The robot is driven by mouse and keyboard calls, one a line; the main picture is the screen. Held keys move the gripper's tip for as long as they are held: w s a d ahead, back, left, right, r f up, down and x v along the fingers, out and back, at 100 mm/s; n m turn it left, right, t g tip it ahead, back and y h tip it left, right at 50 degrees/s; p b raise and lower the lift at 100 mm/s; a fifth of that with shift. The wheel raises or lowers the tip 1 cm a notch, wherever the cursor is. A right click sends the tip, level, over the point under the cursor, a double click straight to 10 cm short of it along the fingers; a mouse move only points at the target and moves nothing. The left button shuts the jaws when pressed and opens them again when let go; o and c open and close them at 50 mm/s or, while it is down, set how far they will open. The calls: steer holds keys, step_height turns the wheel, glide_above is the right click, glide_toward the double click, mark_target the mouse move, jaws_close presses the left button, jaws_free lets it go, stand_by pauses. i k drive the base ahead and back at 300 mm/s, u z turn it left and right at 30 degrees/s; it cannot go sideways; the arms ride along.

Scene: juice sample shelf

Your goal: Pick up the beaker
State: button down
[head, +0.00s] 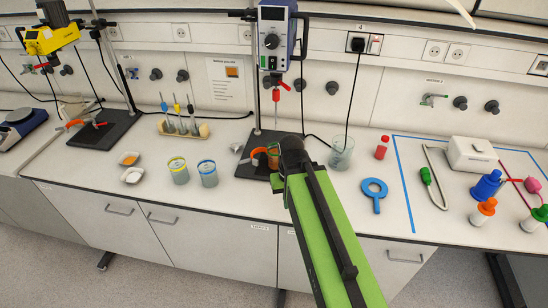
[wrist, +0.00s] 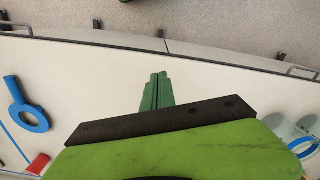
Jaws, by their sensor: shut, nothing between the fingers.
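A clear glass beaker (head: 341,155) stands upright on the counter to the right of my arm in the head view. Two more cylindrical glass vessels stand to the left, one with a yellow rim (head: 178,172) and one with a blue rim (head: 207,174). A blue-rimmed vessel shows partly at the right edge of the wrist view (wrist: 303,148). My gripper (wrist: 158,76) has its green fingers together over the white counter, with nothing between them. In the head view my arm hides part of the counter, and the fingers are hard to make out.
A stand with a dark base (head: 248,168) and overhead stirrer (head: 275,35) is close behind my arm. A red bottle (head: 382,147) and blue ring tool (head: 374,190) lie right of the beaker.

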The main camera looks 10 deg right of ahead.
mark_target(276, 156)
steer(key=u, duration=5.65)
steer(key=i, duration=0.15)
steer(key=z, duration=2.75)
steer(key=k, duration=1.65)
steer(key=z, duration=0.25)
steer(key=i, duration=0.9)
steer(key=u, duration=0.1)
